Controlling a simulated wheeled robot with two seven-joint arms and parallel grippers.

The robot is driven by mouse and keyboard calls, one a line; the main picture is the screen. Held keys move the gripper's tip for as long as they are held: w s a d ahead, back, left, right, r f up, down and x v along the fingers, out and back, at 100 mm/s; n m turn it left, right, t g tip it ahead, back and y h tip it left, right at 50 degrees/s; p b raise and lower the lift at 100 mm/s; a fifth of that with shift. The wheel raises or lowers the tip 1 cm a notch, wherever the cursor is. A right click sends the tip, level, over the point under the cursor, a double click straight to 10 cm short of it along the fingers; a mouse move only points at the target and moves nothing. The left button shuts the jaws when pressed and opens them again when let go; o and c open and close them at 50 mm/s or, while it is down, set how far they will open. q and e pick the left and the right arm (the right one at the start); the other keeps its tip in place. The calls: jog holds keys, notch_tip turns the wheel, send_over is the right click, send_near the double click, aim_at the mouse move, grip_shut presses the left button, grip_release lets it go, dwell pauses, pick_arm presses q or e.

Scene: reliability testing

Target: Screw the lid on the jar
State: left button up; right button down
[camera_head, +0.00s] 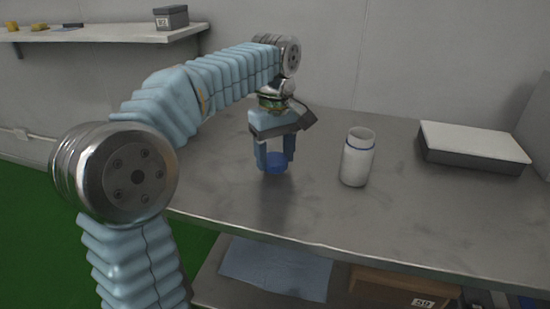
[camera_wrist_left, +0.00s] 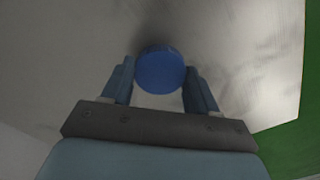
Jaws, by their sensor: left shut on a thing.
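The blue lid (camera_head: 276,163) is between the fingers of my left gripper (camera_head: 275,160), which points down over the metal table. The gripper is shut on the lid. In the left wrist view the round blue lid (camera_wrist_left: 161,69) sits between the two fingertips (camera_wrist_left: 160,85). The white jar (camera_head: 357,158) stands upright on the table to the right of the gripper, with a blue ring below its rim and its mouth uncovered. From these views I cannot tell whether the lid touches the table. My right gripper is not in view.
A flat grey box with a white top (camera_head: 474,146) lies at the right of the metal table (camera_head: 300,215). A wall shelf (camera_head: 110,34) with a small dark box (camera_head: 171,17) is at the upper left. The table around the jar is clear. A lower shelf holds a brown box (camera_head: 390,288).

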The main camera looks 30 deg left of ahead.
pick_arm(q)
jog(key=s+d+r, duration=0.7)
jog(key=s+r, duration=0.4)
jog(key=s, duration=0.1)
jog(key=shift+d+r, duration=0.15)
jog(key=shift+r, duration=0.15)
